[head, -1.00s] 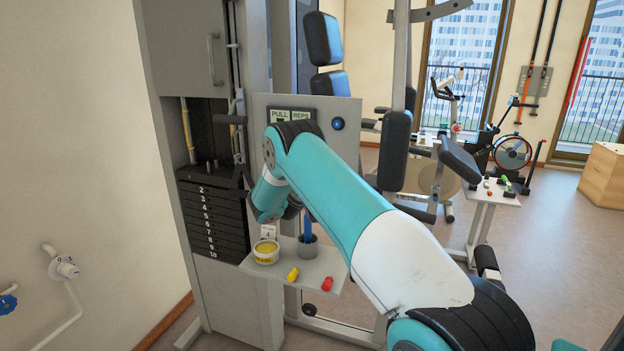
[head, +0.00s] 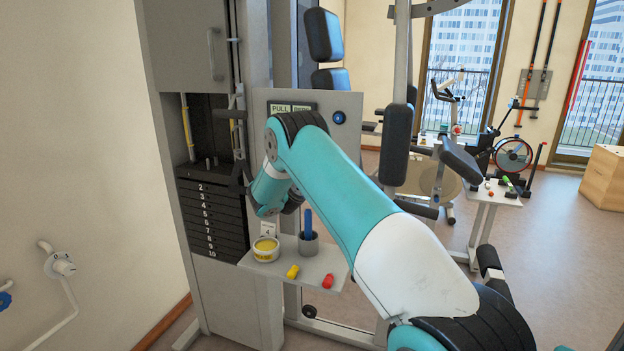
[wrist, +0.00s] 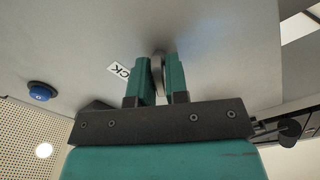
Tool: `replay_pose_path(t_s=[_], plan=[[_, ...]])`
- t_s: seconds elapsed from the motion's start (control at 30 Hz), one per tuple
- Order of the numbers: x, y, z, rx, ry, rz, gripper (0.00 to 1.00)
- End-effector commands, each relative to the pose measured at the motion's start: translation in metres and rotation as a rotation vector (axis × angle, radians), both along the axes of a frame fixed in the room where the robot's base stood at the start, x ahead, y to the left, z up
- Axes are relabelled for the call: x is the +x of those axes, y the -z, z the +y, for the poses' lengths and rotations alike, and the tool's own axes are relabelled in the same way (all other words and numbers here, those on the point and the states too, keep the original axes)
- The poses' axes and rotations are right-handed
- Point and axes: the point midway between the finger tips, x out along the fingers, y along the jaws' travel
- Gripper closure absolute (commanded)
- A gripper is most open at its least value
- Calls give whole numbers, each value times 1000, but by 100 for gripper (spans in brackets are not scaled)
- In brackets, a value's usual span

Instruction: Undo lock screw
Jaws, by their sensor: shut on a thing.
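In the wrist view my gripper (wrist: 158,82) has its two teal fingers closed on a narrow grey piece, the lock screw (wrist: 157,65), which stands out from a grey panel (wrist: 215,50). A white label (wrist: 119,71) ending in "CK" is on the panel just left of the fingers. In the head view my arm covers the gripper and the screw. The panel (head: 344,150) shows there behind my arm, with the "PULL" display on it.
A blue button (head: 339,117) sits on the panel. Below my arm a small shelf (head: 318,275) holds a yellow-filled tub (head: 265,250), a grey cup (head: 308,244), and yellow and red pieces. The weight stack (head: 212,215) stands left. A black padded arm (head: 394,145) hangs right.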

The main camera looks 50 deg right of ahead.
Motion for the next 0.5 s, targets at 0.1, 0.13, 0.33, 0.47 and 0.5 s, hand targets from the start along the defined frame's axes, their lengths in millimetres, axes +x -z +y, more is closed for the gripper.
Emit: replay_pose_path(t_s=[0.1, 0.13, 0.33, 0.47, 0.5], plan=[[1, -1, -1, -44, -1, 92, 100], [1, -1, -1, -54, -1, 118, 100], [1, -1, -1, -116, -1, 268, 100], [1, -1, -1, -148, -1, 346, 100], [1, -1, -1, -157, -1, 367, 100]])
